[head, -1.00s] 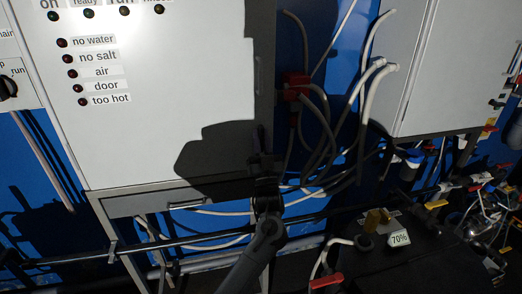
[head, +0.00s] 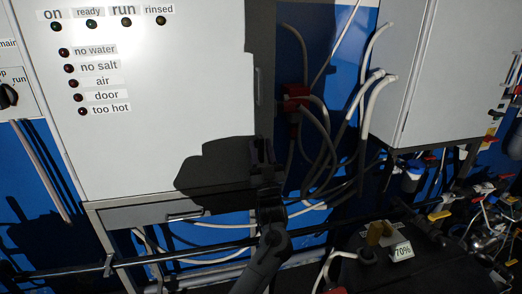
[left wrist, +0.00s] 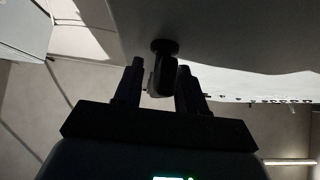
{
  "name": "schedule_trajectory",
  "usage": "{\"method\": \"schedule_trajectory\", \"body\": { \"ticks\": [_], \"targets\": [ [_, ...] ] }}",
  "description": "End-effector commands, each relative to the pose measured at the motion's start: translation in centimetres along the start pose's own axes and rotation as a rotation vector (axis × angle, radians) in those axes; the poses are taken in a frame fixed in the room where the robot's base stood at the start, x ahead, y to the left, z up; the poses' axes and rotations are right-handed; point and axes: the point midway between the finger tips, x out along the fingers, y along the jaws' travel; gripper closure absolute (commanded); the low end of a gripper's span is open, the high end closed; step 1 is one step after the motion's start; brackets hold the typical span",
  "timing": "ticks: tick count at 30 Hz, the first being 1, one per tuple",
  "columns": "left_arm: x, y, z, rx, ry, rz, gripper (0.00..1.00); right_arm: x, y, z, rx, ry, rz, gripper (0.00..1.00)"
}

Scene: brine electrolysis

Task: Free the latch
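The latch (left wrist: 163,60) is a dark knob with a short body on the grey cabinet face in the left wrist view. My left gripper (left wrist: 160,80) has its two fingers on either side of the latch. A narrow gap shows between the latch and the left-hand finger; contact on the other side cannot be told. In the head view my left gripper (head: 262,152) is at the lower right edge of the white cabinet (head: 160,110), in dark shadow. The latch is not distinguishable there. My right gripper is not in view.
A slim upright handle (head: 257,86) sits higher on the cabinet's right edge. A drawer-like panel (head: 150,214) and a dark rail run below.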

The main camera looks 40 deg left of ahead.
Motion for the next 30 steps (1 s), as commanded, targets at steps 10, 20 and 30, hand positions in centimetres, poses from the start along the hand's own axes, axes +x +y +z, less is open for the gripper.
{"method": "schedule_trajectory", "body": {
  "ticks": [10, 20, 30],
  "targets": [
    [-1.8, 0.0, 0.1, 0.001, 0.0, 0.002, 0.6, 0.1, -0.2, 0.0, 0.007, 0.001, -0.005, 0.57],
    [-7.4, 0.1, 0.1, -0.001, -0.002, 0.002, 0.6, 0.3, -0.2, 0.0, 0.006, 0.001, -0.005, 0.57],
    [-10.6, 0.0, 0.0, 0.0, 0.0, -0.001, 0.6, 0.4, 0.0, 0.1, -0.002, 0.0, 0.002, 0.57]
  ]
}}
